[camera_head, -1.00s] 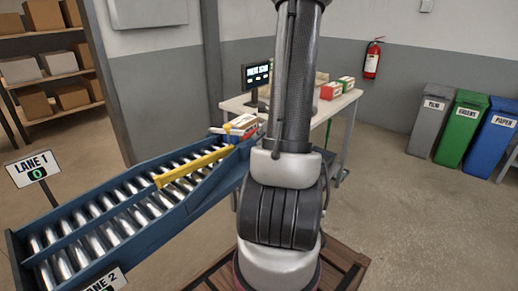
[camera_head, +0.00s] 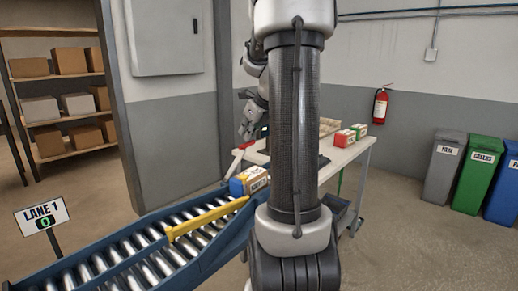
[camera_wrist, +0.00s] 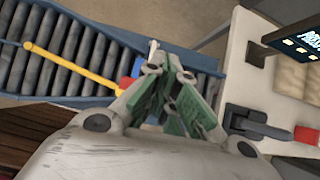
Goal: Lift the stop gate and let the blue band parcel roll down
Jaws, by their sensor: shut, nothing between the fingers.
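The blue band parcel (camera_head: 250,181), a small box with a blue band and a pale label, sits at the upper end of the roller lane, close to the yellow bar (camera_head: 207,218). Only a blue and red corner beside my fingers shows in the wrist view (camera_wrist: 131,76). A red and white bar (camera_head: 238,160), apparently the stop gate, stands tilted upward behind the parcel. My gripper (camera_wrist: 170,72) is shut and empty above the lane's upper end. In the head view it is partly hidden behind my arm, near the bar's upper end; contact cannot be told.
The blue-framed roller lane (camera_head: 120,260) slopes toward the lower left, beside the LANE 1 sign (camera_head: 42,215). A work table (camera_head: 345,155) with red and green boxes stands behind my arm. Bins (camera_head: 445,168) and open floor are at right.

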